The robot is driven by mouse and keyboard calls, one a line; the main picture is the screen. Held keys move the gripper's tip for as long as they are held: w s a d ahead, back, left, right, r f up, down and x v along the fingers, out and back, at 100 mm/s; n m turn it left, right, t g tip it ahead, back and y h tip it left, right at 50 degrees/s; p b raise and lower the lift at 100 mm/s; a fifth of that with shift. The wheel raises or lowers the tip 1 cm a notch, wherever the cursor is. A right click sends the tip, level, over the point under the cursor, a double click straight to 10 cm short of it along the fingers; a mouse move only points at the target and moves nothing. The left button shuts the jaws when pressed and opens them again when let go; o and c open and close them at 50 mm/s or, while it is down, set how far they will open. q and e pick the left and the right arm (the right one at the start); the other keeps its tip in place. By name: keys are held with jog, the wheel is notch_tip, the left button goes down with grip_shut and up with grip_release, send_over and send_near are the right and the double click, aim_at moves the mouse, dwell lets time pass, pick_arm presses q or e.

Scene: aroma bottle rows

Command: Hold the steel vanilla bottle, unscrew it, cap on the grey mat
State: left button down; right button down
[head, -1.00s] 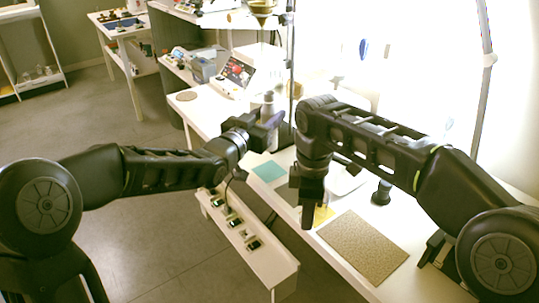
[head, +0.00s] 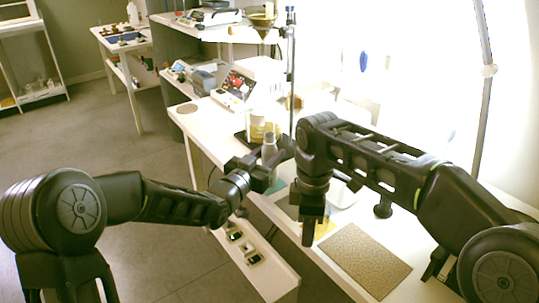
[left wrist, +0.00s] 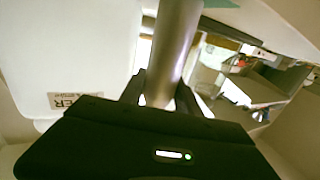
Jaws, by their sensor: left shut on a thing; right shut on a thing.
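The steel bottle (head: 269,150) stands up out of my left gripper (head: 268,172) in the head view. In the left wrist view the bottle (left wrist: 174,50) is a smooth grey cylinder between the two fingers, its upper end out of frame. My left gripper is shut on it, held off the table's near edge. My right gripper (head: 312,228) points down over the mats, lower and to the right of the bottle. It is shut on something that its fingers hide. The grey mat (head: 290,208) shows partly, left of the right gripper.
A teal mat (head: 277,192) lies beyond the grey one, and a yellow patch (head: 325,229) lies beside the right gripper. A brown speckled mat (head: 365,258) lies nearer. A dark small object (head: 382,207) stands at right. A white shelf with switches (head: 250,255) runs along the table front.

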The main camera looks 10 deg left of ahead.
pick_arm(q)
jog(key=shift+r, duration=0.15)
jog(key=c, duration=0.9)
grip_release()
jog(key=v, duration=1.2)
